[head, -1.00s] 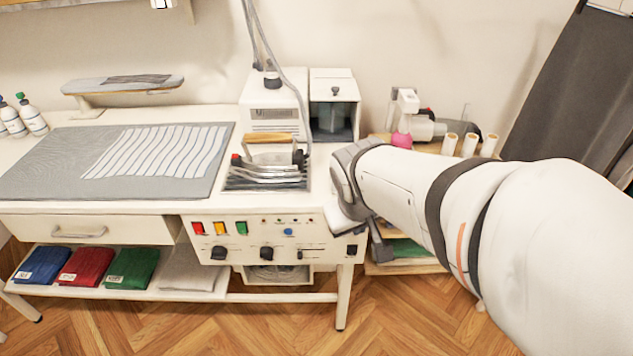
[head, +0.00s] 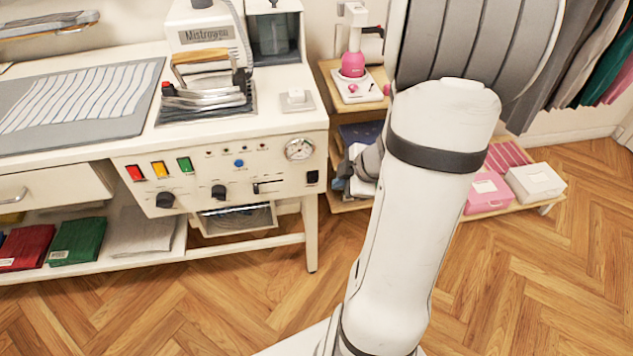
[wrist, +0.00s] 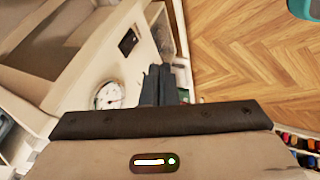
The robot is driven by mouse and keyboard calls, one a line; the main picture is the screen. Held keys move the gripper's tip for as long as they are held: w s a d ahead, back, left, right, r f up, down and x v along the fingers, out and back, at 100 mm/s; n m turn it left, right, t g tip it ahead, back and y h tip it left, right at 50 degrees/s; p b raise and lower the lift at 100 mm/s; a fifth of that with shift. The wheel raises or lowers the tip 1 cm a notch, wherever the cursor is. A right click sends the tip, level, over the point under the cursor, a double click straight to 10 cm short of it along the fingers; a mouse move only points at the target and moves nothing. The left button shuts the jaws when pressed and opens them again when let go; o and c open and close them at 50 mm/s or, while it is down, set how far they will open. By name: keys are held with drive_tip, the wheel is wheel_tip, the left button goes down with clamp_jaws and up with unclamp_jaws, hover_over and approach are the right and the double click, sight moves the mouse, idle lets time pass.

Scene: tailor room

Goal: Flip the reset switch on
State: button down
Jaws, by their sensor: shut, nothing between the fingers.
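The control panel (head: 225,170) on the front of the white ironing bench carries a black rocker switch (head: 313,177) at its right end, below a round gauge (head: 299,149). Labels are too small to read, so I cannot tell which is the reset switch. In the wrist view the black rocker (wrist: 128,42) and gauge (wrist: 108,96) lie left of my gripper (wrist: 162,70). Its dark fingers are shut and empty, seemingly apart from the panel. In the head view my arm hides most of the gripper end.
Knobs, a blue button (head: 239,163) and a slider (head: 268,186) share the panel. An iron (head: 205,85) rests on the bench top. The wooden floor (head: 240,290) in front is clear.

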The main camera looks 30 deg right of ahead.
sight(313, 178)
drive_tip(key=w+f+b, duration=0.2)
drive_tip(key=w+f, duration=0.1)
drive_tip(key=w+f+b, duration=0.2)
drive_tip(key=w, duration=0.1)
drive_tip(key=w+a+f+b, duration=0.1)
drive_tip(key=w+f+b, duration=0.1)
drive_tip(key=w+f, duration=0.1)
drive_tip(key=shift+f+b, duration=0.3)
drive_tip(key=shift+w, duration=0.1)
idle(0.4)
